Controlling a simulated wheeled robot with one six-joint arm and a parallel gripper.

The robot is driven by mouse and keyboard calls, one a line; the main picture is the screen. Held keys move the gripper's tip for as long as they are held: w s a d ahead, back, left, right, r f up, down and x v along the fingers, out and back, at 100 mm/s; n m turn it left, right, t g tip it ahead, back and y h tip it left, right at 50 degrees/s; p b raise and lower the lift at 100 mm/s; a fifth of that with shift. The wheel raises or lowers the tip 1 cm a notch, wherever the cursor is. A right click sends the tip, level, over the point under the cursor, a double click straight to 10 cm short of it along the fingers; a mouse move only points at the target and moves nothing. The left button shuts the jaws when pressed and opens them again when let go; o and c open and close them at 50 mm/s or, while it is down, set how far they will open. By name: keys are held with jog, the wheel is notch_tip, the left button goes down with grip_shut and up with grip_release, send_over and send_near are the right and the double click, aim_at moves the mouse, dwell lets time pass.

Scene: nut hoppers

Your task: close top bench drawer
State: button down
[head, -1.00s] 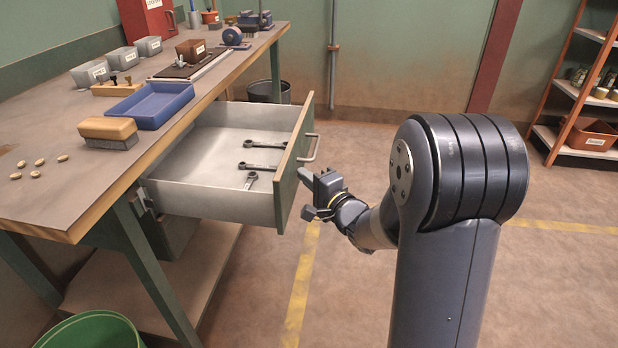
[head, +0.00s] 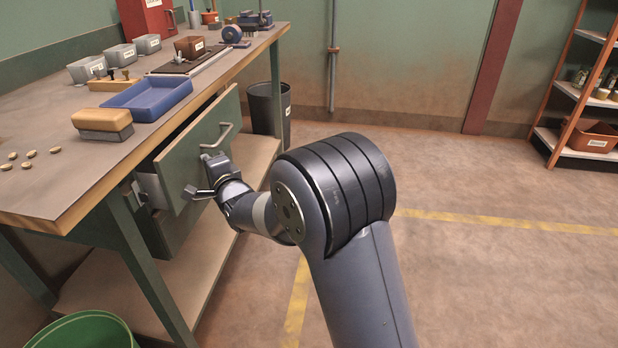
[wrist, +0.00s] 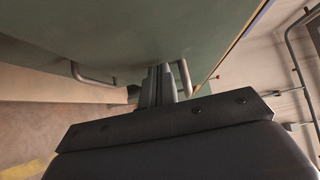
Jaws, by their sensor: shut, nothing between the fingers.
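Metal handle parts (wrist: 92,77) show on either side of the fingers.
The workbench top (head: 60,185) holds a blue tray (head: 147,98), a brush-like block (head: 102,122) and small bins. A dark bin (head: 268,108) stands beyond the bench, a green bin (head: 85,330) near its front. The floor to the right is clear.

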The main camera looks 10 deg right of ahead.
aim_at(183, 160)
jog(key=a, duration=0.2)
jog(key=w+a, duration=0.1)
jog(key=a, duration=0.2)
jog(key=shift+w+a+b, duration=0.3)
jog(key=shift+w+b, duration=0.05)
jog(key=shift+w, duration=0.05)
jog(key=shift+a+r, duration=0.15)
jog(key=shift+a+r, duration=0.1)
